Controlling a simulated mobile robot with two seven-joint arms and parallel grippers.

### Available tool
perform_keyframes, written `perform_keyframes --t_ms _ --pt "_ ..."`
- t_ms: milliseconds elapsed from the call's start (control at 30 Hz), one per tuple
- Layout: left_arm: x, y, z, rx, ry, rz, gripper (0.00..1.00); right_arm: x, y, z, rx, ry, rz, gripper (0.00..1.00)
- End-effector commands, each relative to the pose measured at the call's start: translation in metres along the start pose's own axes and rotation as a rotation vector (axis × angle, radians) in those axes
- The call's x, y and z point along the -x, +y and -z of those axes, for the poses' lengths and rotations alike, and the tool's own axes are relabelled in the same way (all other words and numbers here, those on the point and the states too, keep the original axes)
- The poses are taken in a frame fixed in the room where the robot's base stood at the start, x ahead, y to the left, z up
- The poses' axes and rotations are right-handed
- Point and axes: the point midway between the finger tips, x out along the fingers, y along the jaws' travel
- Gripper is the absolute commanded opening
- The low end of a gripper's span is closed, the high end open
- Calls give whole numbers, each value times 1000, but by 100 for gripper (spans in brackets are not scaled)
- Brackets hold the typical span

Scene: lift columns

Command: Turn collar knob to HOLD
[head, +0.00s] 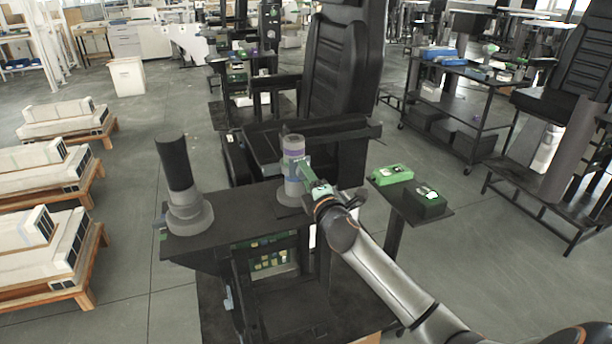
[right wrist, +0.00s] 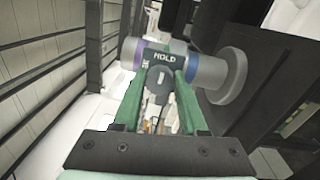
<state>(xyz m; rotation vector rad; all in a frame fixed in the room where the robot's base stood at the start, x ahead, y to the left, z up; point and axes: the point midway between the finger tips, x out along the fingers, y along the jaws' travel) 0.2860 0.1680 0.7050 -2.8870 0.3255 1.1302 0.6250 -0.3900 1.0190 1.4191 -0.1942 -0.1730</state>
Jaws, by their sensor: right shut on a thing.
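The grey lift column (head: 292,146) with a purple-blue band stands upright on the right part of a dark table. It lies sideways in the right wrist view (right wrist: 208,72). Its dark collar carries a HOLD label (right wrist: 161,57). The collar knob (right wrist: 159,82), a small dark grey part, sits just below that label, between the green fingers. My right gripper (head: 303,170) reaches the collar from the front right. Its fingers (right wrist: 160,88) are shut on the knob. In the head view the gripper hides the knob. My left gripper is not in view.
A second column (head: 178,165) with a dark upper tube stands at the left of the dark table (head: 235,221). A black chair (head: 340,65) stands behind.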

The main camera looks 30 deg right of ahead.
Motion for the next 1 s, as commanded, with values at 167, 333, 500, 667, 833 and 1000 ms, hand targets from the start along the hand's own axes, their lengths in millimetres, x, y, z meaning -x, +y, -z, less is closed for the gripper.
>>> perform_keyframes --t_ms 167,333,500,667,833,1000 --pt "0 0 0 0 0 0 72 0 2 0 -2 0 -5 51" --pt "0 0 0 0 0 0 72 0 2 0 -1 0 -3 70" --pt "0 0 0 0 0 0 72 0 1 0 0 0 -2 71" --pt "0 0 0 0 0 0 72 2 0 0 1 1 -1 71" --pt "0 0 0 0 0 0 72 19 -1 0 1 1 0 71" --pt "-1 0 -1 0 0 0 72 50 -1 0 0 2 0 71"
